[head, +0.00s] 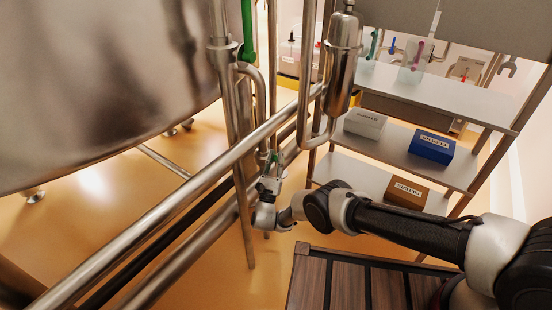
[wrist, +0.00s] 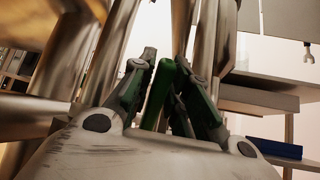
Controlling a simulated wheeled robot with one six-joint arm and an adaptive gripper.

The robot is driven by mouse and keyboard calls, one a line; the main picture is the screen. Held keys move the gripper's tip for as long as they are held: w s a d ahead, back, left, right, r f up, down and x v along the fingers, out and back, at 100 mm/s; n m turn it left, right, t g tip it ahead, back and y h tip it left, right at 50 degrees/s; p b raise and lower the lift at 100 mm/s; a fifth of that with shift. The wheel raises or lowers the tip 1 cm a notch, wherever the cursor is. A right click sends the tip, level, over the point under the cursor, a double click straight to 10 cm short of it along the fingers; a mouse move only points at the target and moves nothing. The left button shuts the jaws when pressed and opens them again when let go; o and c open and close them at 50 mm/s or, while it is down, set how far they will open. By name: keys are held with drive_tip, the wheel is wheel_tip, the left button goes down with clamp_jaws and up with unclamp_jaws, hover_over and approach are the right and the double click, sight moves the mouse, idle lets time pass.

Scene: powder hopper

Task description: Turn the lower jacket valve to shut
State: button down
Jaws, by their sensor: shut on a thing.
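My gripper (head: 269,183) is low among the steel pipes in the head view. In the wrist view my gripper (wrist: 166,62) has its two fingers on either side of a green lever handle (wrist: 163,88), shut on it. This is the lower valve handle; it stands up between the fingers, leaning slightly right in that view. In the head view the gripper and pipes mostly hide this handle, and the valve body cannot be made out. Another green handle (head: 247,30) hangs along an upright pipe higher up, well apart from my gripper.
A large steel vessel (head: 90,80) fills the left. Thick slanting pipes (head: 190,185) run close beside my gripper. A shelf rack (head: 455,165) with a white box (head: 365,123), a blue box (head: 431,146) and a brown box (head: 407,193) stands right. A dark slatted wooden surface (head: 345,285) is below my arm.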

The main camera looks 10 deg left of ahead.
drive_tip(key=c, duration=1.3)
unclamp_jaws()
drive_tip(key=shift+a+y, duration=0.15)
drive_tip(key=shift+y, duration=0.15)
drive_tip(key=shift+c, duration=0.2)
